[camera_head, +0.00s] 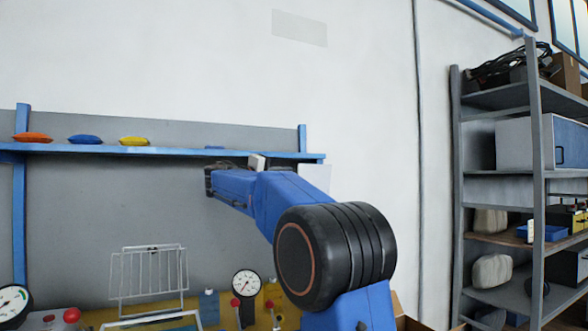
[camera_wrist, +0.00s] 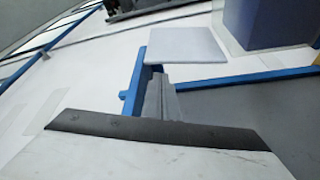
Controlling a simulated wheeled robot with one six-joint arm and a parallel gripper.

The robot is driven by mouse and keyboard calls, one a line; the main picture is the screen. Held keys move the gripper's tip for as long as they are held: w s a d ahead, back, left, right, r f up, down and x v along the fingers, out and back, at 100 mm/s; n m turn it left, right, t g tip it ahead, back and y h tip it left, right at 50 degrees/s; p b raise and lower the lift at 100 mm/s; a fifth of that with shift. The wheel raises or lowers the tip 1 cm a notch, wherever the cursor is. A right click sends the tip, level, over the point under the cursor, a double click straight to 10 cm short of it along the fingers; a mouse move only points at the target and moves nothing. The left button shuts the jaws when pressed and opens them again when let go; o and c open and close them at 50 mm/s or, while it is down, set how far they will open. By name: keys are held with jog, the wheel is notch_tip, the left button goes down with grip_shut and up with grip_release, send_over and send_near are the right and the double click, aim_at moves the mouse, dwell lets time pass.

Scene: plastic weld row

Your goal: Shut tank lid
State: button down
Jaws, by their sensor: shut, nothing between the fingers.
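A wire-grid panel (camera_head: 148,275) stands upright at the lower left of the head view, above a pale frame (camera_head: 155,322) cut off by the bottom edge. It may be the raised tank lid, but I cannot tell for sure, and no tank body shows clearly. My gripper (camera_head: 208,181) is at the end of my blue arm, just under the blue shelf. It is up and right of the wire panel, well apart from it. Its jaws are shut and empty. The wire panel does not show in the wrist view.
A blue shelf (camera_head: 200,152) carries orange, blue and yellow pouches. Gauges (camera_head: 246,283), a red knob (camera_head: 71,315) and small levers line the yellow bench top near the wire panel. A grey rack (camera_head: 540,180) with boxes stands at right. A white sheet (camera_wrist: 180,46) shows in the wrist view.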

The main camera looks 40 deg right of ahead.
aim_at(306, 166)
jog(key=d, duration=0.3)
jog(key=w+d+r, duration=0.1)
jog(key=d, duration=0.2)
jog(key=d+r, duration=0.1)
jog(key=d, duration=0.2)
jog(key=shift+w+d, duration=0.2)
jog(key=shift+d, duration=0.15)
jog(key=shift+s, duration=0.1)
